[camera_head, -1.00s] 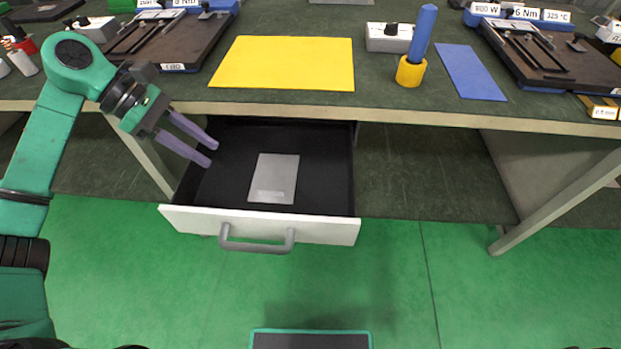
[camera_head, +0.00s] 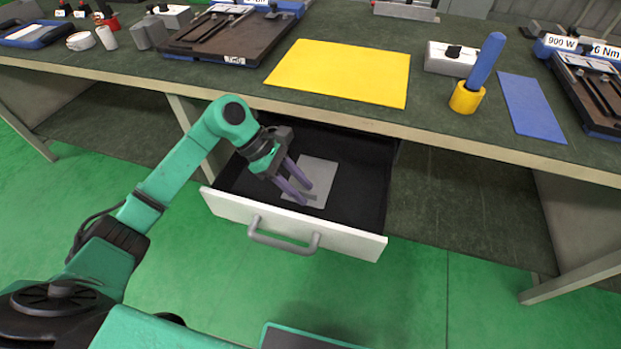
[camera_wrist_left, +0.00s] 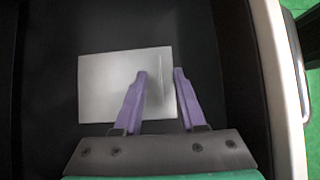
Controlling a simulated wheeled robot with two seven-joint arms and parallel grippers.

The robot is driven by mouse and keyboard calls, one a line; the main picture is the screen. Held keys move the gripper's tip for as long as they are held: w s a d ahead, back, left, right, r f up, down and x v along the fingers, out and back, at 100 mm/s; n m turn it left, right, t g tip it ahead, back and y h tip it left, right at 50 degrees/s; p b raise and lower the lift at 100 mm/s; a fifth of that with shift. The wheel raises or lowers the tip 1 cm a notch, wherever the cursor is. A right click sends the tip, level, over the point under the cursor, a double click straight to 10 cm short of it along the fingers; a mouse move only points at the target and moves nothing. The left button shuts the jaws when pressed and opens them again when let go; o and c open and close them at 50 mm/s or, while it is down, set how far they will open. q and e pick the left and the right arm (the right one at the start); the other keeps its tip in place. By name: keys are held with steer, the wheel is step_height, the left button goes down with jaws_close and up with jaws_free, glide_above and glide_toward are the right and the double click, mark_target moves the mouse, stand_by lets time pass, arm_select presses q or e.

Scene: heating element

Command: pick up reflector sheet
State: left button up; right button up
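The reflector sheet (camera_head: 318,174) is a flat light-grey rectangle lying on the black floor of the open drawer (camera_head: 359,170). It also shows in the left wrist view (camera_wrist_left: 108,85). My left gripper (camera_head: 306,194) reaches into the drawer, with its two purple fingers apart over the sheet. In the left wrist view the fingers (camera_wrist_left: 160,72) are open, one over the sheet and the other near its right edge. Nothing is held between them. Whether the fingertips touch the sheet I cannot tell. My right gripper is not in view.
The drawer's white front (camera_head: 340,238) with its grey handle (camera_head: 283,240) is pulled out under the workbench edge (camera_head: 430,134). On the bench are a yellow mat (camera_head: 341,72), a blue mat (camera_head: 531,107) and a blue rod in a yellow holder (camera_head: 466,99).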

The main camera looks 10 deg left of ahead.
arm_select(q)
jaws_close()
stand_by(1.4)
